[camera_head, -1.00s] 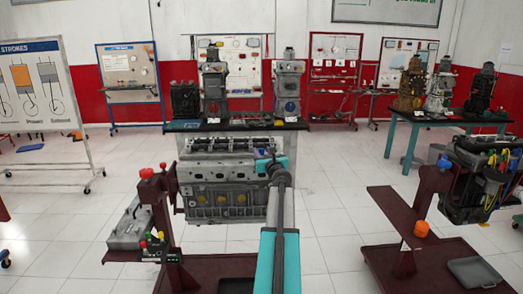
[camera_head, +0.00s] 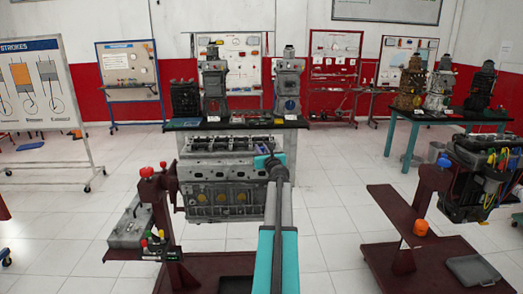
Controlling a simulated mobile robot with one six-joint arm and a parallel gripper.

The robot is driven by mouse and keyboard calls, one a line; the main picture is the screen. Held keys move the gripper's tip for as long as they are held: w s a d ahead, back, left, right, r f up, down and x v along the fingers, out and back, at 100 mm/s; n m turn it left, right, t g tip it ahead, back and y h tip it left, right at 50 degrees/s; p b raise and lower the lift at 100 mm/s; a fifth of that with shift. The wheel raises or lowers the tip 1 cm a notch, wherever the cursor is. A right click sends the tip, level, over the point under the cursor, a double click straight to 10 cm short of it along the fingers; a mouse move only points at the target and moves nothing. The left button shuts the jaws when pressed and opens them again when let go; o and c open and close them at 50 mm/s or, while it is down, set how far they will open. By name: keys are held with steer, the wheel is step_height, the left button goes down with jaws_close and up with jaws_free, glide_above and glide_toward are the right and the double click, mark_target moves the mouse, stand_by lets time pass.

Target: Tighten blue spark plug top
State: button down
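A grey engine block (camera_head: 222,185) is mounted on a dark red stand (camera_head: 163,208) in the middle of the head view. My arm, teal and dark grey, reaches up from the bottom edge to the block's right end. My gripper (camera_head: 268,160) is at the top right of the block, small and partly hidden by my own arm. I cannot tell whether its fingers are open or shut, or whether it touches anything. A blue spark plug top cannot be made out; a small blue patch beside the gripper is too small to tell apart from my arm.
A table (camera_head: 235,125) with engine models stands behind. A whiteboard (camera_head: 45,95) is at the left. The white floor between them is open.

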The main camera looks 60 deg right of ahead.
steer(key=shift+a+m+g+h+p, duration=0.1)
steer(key=shift+m+g+h+p, duration=0.25)
steer(key=shift+m+g+h, duration=0.2)
steer(key=shift+w+m+g+h+p, duration=0.1)
steer(key=shift+m+g+h+p, duration=0.5)
steer(key=shift+m+g+h, duration=0.55)
steer(key=shift+m+g+h+p, duration=0.6)
steer(key=shift+m+g, duration=0.2)
steer(key=shift+g, duration=1)
steer(key=shift+m+g+h, duration=0.5)
steer(key=shift+m+g, duration=0.7)
steer(key=shift+g, duration=0.3)
steer(key=shift+m+g+b, duration=0.3)
steer(key=shift+g, duration=0.1)
steer(key=c, duration=1.6)
jaws_free()
